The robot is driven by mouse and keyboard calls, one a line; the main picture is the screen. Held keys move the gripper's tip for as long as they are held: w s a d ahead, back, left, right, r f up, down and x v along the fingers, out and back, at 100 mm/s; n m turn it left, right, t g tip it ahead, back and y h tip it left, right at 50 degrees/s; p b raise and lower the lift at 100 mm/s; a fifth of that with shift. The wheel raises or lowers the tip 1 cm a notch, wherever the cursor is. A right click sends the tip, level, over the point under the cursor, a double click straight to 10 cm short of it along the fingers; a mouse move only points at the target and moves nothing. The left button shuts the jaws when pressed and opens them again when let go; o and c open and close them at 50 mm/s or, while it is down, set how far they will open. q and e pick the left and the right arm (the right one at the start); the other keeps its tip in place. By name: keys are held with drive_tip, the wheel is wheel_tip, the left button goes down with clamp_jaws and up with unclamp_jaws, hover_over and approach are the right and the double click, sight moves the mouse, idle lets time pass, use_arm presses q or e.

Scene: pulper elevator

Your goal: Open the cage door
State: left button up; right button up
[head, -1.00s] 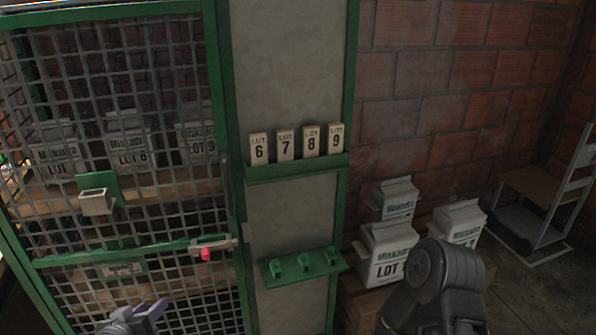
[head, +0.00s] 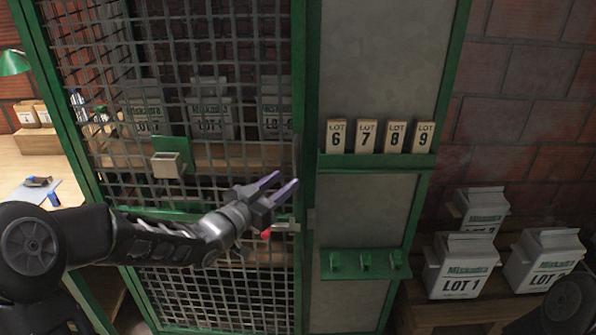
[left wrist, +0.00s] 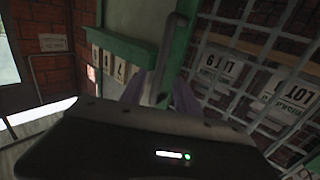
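The cage door (head: 230,110) is a wire mesh panel in a green frame, left of a grey panel post. It looks closed. A slim upright handle (head: 297,160) is at its right edge; in the left wrist view the grey bent handle (left wrist: 168,58) rises ahead of the fingers. A latch with a red knob (head: 266,233) sits lower, partly hidden by my gripper. My left gripper (head: 287,181) is open, its two purple-grey fingers apart and pointing right toward the handle. Nothing shows between them, and contact with the handle cannot be told. My right gripper is out of view.
Lot tags (head: 366,136) stand on a green shelf right of the door, above a green hook rack (head: 364,263). White lot bags (head: 462,265) sit at the lower right. More bags (head: 209,108) stand behind the mesh. A grey box (head: 167,164) hangs on the mesh.

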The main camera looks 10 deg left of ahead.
sight(295, 174)
use_arm(q)
drive_tip(key=p+x, duration=0.1)
drive_tip(key=x, duration=0.5)
drive_tip(key=shift+w, duration=0.1)
drive_tip(key=shift+c, duration=0.4)
clamp_jaws()
idle(0.8)
